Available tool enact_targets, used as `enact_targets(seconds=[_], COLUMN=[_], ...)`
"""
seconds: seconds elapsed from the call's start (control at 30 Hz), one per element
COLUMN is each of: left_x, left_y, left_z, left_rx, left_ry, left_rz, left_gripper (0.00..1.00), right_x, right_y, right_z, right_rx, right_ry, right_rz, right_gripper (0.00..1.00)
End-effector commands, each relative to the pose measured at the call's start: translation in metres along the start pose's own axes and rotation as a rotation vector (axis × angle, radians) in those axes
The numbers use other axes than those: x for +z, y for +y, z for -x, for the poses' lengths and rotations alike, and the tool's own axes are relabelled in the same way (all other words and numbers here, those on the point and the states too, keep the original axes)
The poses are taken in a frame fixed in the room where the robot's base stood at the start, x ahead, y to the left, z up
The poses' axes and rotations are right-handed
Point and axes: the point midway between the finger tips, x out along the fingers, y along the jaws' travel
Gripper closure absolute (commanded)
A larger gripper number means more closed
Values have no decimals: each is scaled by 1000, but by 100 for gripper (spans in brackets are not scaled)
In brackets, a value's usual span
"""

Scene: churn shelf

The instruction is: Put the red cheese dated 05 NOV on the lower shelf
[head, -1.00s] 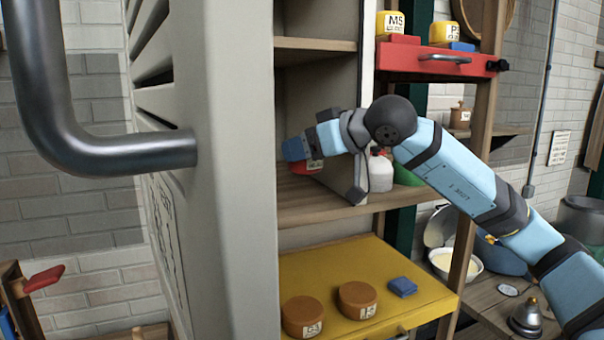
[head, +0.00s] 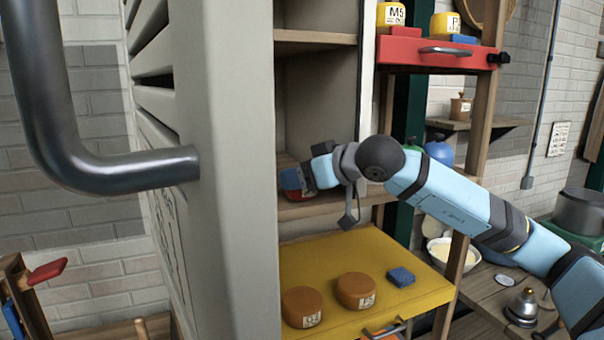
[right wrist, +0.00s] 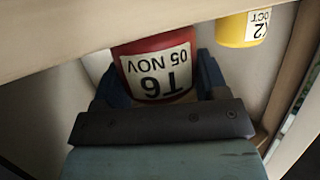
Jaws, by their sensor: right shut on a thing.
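The red cheese (right wrist: 157,45) shows in the right wrist view with a white label reading T6, 05 NOV, upside down in the picture. In the head view it is a small red piece (head: 291,183) just above the lower shelf (head: 325,205) of the open cabinet, partly hidden by the gripper and the door edge. My right gripper (head: 303,180) is shut on it, with the dark blue fingers on both sides of it in the wrist view (right wrist: 160,80). I cannot tell whether the cheese touches the board. My left gripper is not in view.
The big grey door (head: 225,150) with its metal handle (head: 110,170) stands close at left. An upper shelf (head: 315,41) is above the gripper. A yellow cheese (right wrist: 241,29) is beside the red one in the wrist view. A yellow surface (head: 390,265) below holds two orange-brown cheeses (head: 357,289).

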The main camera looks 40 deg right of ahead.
Motion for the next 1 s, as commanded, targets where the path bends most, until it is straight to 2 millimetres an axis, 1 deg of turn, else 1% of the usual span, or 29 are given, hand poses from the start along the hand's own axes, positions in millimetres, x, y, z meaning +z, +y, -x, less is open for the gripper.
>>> enact_targets(seconds=[0.17,0.2,0.23,0.47,0.6,0.63,0.77,1.0], left_x=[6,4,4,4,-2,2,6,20], left_y=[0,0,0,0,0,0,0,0], left_z=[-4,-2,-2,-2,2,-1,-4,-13], left_rx=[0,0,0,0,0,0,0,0], left_ry=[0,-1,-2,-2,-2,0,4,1], left_rz=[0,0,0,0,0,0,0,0], left_gripper=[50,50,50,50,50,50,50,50], right_x=[5,3,3,3,-4,0,2,4], right_y=[0,0,0,0,0,1,1,2], right_z=[-2,-1,-1,-1,1,4,25,69], right_rx=[0,0,0,0,0,2,4,6], right_ry=[1,0,0,0,0,0,0,-2], right_rz=[0,0,0,0,0,1,4,4], right_gripper=[61,24,22,22,22,22,22,22])
